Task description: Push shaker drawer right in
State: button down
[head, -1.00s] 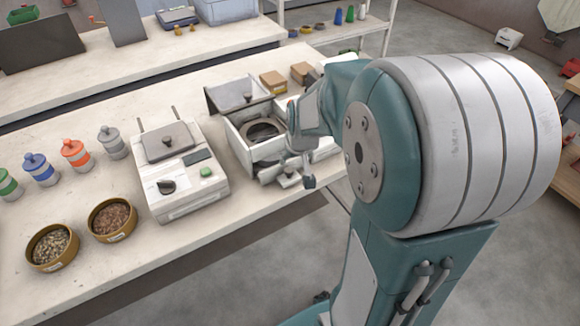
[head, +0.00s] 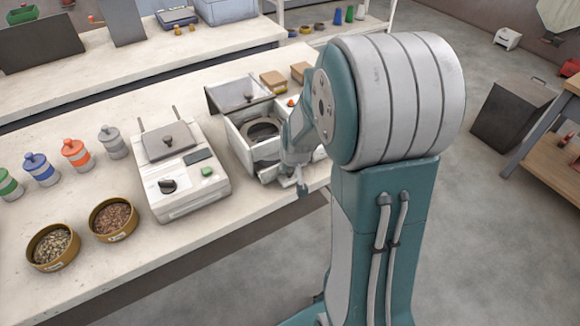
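The shaker (head: 240,132) is a white box machine near the table's front right edge, with its grey lid (head: 238,92) raised and a dark round opening in its top. What looks like its drawer (head: 267,172) shows low on its front side, partly hidden by my arm. How far the drawer stands out is hard to tell. My gripper (head: 302,188) is low at the shaker's front right, close to the drawer, at the table edge. Whether it touches the drawer, and whether its fingers are open, is too small to see.
A white machine with a knob and green button (head: 182,170) stands left of the shaker. Two pellet bowls (head: 52,247) and several lidded jars (head: 75,153) are farther left. Small brown boxes (head: 273,82) sit behind the shaker. The floor in front is clear.

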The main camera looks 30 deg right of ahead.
jog(key=shift+w+a, duration=0.1)
jog(key=shift+w, duration=1.7)
jog(key=shift+c, duration=2.1)
grip_release()
jog(key=shift+w, duration=0.1)
jog(key=shift+r, duration=0.1)
jog(key=v, duration=1.1)
jog(key=shift+s+r, duration=0.25)
jog(key=shift+s, duration=0.05)
jog(key=shift+a, duration=0.15)
